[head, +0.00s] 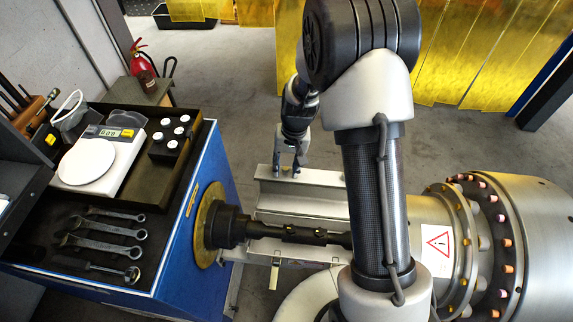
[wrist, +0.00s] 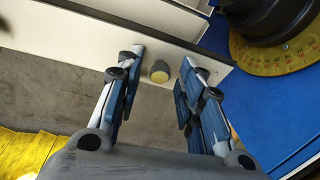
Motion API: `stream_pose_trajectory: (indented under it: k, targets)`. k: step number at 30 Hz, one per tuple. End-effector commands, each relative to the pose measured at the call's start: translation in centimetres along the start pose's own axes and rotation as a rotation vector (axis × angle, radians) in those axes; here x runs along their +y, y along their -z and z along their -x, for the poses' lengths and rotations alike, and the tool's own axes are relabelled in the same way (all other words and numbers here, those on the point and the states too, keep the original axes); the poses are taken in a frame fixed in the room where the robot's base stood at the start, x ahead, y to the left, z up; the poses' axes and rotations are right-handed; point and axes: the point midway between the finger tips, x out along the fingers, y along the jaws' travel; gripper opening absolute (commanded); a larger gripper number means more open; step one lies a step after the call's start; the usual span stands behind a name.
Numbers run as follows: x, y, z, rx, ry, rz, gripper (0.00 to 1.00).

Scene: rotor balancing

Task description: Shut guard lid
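The guard lid (head: 318,178) is a pale metal panel behind the dark shaft (head: 300,235) in the head view. It is swung back, and the shaft lies uncovered in front of it. In the wrist view the lid's pale edge strip (wrist: 60,22) runs across the top, with a small yellow-ended knob (wrist: 159,72) on it. My gripper (wrist: 163,65) is open, with one finger on each side of the knob and a gap to both. In the head view my gripper (head: 287,170) is at the lid's upper left edge; the knob is hard to make out there.
A blue cabinet (head: 213,178) stands left, with a scale (head: 100,158) and several wrenches on top. A yellow disc (head: 208,222) is at the shaft's left end. A large bolted flange housing (head: 520,240) is right. Yellow curtains hang behind open floor.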

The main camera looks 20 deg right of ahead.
Motion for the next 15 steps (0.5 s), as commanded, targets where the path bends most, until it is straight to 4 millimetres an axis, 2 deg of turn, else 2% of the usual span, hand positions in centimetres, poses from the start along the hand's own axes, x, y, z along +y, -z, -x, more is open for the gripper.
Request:
stream_pose_trajectory:
  k: [15]
  targets:
    - [0.01, 0.0, 0.02, 0.0, 0.0, 0.0, 0.0]
